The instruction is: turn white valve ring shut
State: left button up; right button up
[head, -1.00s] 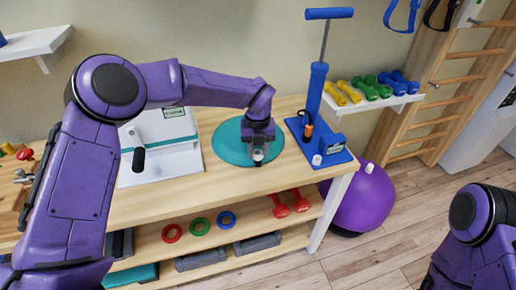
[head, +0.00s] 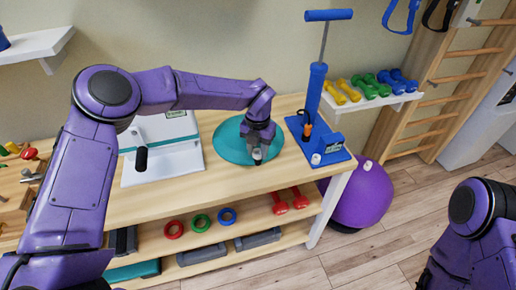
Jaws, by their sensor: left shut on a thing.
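A flat round teal cushion (head: 229,143) lies on the wooden bench top. My left gripper (head: 257,157) points down at its front right edge and is shut on a small pale thing there, seemingly the white valve ring (head: 257,153). The fingers and wrist hide most of it, so how far it is turned cannot be told. My right gripper is out of view; only part of my right arm shows at the lower right.
A blue pump (head: 318,100) on a blue base, with a small white cap (head: 316,159), stands close right of the cushion. A white board-like device (head: 163,150) stands left. Dumbbells and coloured rings lie on the shelf below. A purple ball (head: 363,198) rests on the floor.

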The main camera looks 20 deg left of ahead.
pick_arm(q)
jog(key=o, duration=1)
